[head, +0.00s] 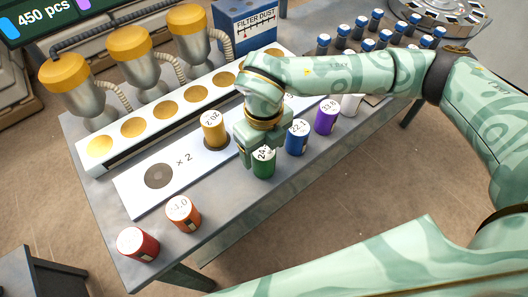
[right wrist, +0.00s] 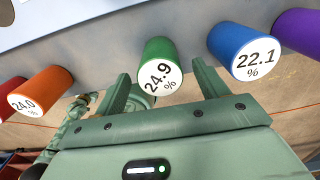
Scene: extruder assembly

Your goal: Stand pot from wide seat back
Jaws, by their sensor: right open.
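A white board (head: 130,197) on the grey table is marked "x 2" and has an empty wide dark round seat (head: 160,176). A yellow pot (head: 214,131) stands upright on the board, right of the marking; what is under it is hidden. A green pot (head: 263,164) labelled 24.9 stands upright near the table's front edge. My right gripper (head: 246,156) is open beside it. In the right wrist view the green pot (right wrist: 158,68) shows between the two spread fingers, and I cannot tell if they touch it. My left gripper is not in view.
Red (head: 138,244), orange (head: 183,213), blue (head: 297,137) and purple (head: 326,115) pots stand along the front edge. A white rack (head: 95,168) with gold discs lies behind the board. Metal hoppers with yellow lids (head: 128,42) and a blue filter box (head: 247,27) stand behind.

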